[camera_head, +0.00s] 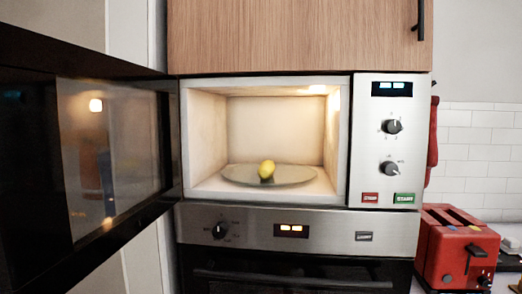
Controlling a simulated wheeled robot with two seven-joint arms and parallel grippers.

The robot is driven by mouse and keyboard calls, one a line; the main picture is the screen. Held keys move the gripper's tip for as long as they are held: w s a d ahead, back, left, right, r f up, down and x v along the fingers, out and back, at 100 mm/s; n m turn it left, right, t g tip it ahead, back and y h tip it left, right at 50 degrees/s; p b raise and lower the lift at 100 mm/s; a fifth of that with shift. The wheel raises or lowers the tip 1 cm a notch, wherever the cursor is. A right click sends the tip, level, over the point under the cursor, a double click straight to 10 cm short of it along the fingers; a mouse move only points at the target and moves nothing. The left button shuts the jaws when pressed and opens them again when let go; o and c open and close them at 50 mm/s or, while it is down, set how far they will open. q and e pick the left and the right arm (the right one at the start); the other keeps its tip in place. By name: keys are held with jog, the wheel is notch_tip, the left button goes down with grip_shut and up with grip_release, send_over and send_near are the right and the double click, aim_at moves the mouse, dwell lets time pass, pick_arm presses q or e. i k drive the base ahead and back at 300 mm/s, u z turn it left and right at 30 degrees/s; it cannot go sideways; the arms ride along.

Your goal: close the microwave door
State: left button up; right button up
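The microwave (382,141) is built into the cabinet straight ahead. Its dark door (110,150) stands wide open, hinged on the left and swung out toward me, filling the left of the view. The lit cavity shows a round glass plate (238,177) with a yellow lemon-like object (267,170) on it. The control panel on the right has two knobs, a display, and a red and a green button. Neither of my grippers is in view.
An oven (300,270) sits right below the microwave, its handle across the front. A wooden cabinet (290,35) is above. A red toaster (457,250) stands on the counter at lower right, and a red cloth (433,140) hangs beside the microwave. The space before the cavity looks clear.

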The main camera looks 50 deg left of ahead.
aim_at(38, 253)
jog(key=z, duration=1.05)
jog(key=k, duration=1.55)
jog(key=u, duration=2.1)
jog(key=i, duration=0.5)
jog(key=z, duration=1.05)
jog(key=k, duration=0.45)
